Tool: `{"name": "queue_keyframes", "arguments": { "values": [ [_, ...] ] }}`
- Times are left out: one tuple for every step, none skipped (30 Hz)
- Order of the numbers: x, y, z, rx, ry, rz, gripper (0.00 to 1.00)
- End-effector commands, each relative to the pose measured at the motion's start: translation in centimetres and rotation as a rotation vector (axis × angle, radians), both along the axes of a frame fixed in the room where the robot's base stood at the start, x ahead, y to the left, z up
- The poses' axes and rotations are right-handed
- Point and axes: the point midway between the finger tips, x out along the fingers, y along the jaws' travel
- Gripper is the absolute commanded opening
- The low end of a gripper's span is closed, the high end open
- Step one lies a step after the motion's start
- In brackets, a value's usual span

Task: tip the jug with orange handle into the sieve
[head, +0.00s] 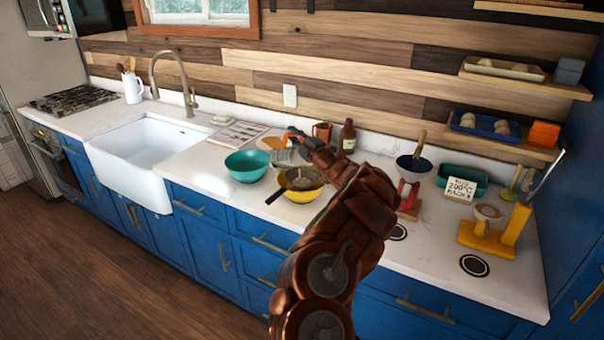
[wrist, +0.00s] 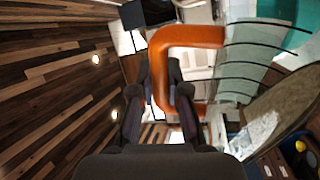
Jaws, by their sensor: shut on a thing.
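The jug with orange handle shows in the head view as a ribbed, grey-green clear body (head: 284,156) with the orange handle above it. In the wrist view its orange handle (wrist: 190,37) passes between my fingers and its dark-lined body (wrist: 240,68) is at the right. My gripper (head: 303,137) is shut on the handle and holds the jug above the counter. The jug looks tilted, handle uppermost; its mouth and contents are unclear. The sieve (head: 301,181) rests over a yellow bowl (head: 305,195), just below the jug. Its grey mesh seems to show in the wrist view (wrist: 265,118).
A teal bowl (head: 246,166) stands left of the yellow one. A brown bottle (head: 347,136) and a reddish-brown mug (head: 322,131) are behind my gripper. A funnel on a red stand (head: 411,178) and a yellow stand (head: 490,238) are to the right. The white sink (head: 150,150) is left.

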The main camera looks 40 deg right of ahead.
Motion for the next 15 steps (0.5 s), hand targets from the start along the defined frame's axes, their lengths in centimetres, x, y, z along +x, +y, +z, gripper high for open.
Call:
{"name": "queue_keyframes", "arguments": {
  "values": [
    [-0.01,-0.09,0.05,0.004,-0.001,0.000,0.00],
    [-0.01,-0.11,0.06,0.006,-0.001,-0.001,0.00],
    [-0.01,-0.16,0.07,0.010,-0.001,0.000,0.00],
    [-0.02,-0.20,0.08,0.012,-0.001,-0.001,0.00],
    [-0.02,-0.24,0.09,0.014,-0.001,0.000,0.00],
    [-0.03,-0.29,0.10,0.017,-0.001,-0.001,0.00],
    [-0.03,-0.34,0.10,0.021,-0.001,-0.001,0.00],
    [-0.04,-0.39,0.10,0.023,-0.001,-0.001,0.00],
    [-0.05,-0.45,0.10,0.026,-0.001,-0.001,0.00],
    [-0.05,-0.48,0.10,0.029,-0.001,-0.002,0.00],
    [-0.05,-0.55,0.10,0.032,-0.001,-0.001,0.00],
    [-0.06,-0.64,0.10,0.035,-0.001,-0.001,0.00],
    [-0.06,-0.68,0.10,0.038,-0.001,-0.001,0.00],
    [-0.07,-0.71,0.10,0.040,-0.001,-0.001,0.00],
    [-0.07,-0.72,0.10,0.043,-0.001,-0.001,0.00]
  ]
}}
